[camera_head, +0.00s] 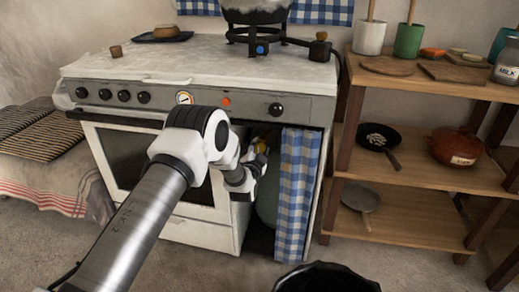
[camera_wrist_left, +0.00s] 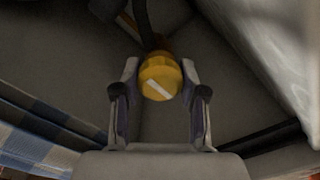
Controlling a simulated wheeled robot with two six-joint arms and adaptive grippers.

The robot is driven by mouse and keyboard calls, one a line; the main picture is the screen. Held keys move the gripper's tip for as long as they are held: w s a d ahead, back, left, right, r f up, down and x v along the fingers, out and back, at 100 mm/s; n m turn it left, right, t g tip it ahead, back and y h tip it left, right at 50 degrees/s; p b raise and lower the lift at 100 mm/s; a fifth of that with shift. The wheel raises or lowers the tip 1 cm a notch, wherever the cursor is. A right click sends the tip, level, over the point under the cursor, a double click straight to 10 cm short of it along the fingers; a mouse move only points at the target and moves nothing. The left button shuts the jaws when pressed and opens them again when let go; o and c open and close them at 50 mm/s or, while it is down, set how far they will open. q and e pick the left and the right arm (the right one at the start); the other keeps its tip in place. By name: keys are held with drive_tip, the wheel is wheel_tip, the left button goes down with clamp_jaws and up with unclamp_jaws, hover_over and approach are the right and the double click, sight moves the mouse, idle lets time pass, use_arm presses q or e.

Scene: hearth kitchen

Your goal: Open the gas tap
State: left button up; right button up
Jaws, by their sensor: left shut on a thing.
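The gas tap (camera_wrist_left: 159,78) is a round yellow knob with a white bar mark slanting from upper left to lower right in the left wrist view. My left gripper (camera_wrist_left: 159,86) is shut on it, one finger on each side. In the head view my left gripper (camera_head: 258,166) reaches into the open bay at the stove's right, and a little of the yellow tap (camera_head: 261,148) shows there. A pale green gas bottle (camera_head: 268,203) stands in the bay, partly hidden by the arm and curtain. My right gripper is not in view.
The white stove (camera_head: 210,235) is left of the bay. A blue checked curtain (camera_head: 296,195) hangs at its right edge. Wooden shelves (camera_head: 400,215) with pans and pots stand further right. A dark hose (camera_wrist_left: 143,22) runs behind the tap.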

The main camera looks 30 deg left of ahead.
use_arm(q)
drive_tip(key=shift+n, duration=0.4)
drive_tip(key=n, duration=0.3)
drive_tip(key=shift+n, duration=0.3)
drive_tip(key=n, duration=0.9)
drive_tip(key=shift+a, duration=0.1)
drive_tip(key=shift+n, duration=2.2)
drive_tip(key=o, duration=1.1)
drive_tip(key=shift+o, duration=0.2)
